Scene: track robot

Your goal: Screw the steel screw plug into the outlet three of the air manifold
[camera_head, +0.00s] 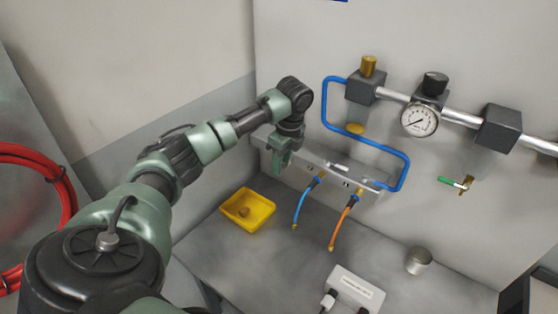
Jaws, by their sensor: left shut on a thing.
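The air manifold (333,174) is a grey bar fixed along the back wall, sloping down to the right in the head view. A blue hose (304,198) and an orange hose (344,220) hang from outlets on its front face. My left gripper (279,164) points down at the manifold's left part, in front of its face. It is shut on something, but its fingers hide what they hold. I cannot make out the steel screw plug, or whether the fingers touch the manifold. The outlet behind the gripper is hidden. My right gripper is not in view.
A yellow tray (236,220) with a small brownish piece stands on the grey bench. A metal cylinder (418,261) and a white box (353,289) stand further right. A blue pipe (376,143), pressure gauge (419,119) and green-handled valve (457,183) are on the wall.

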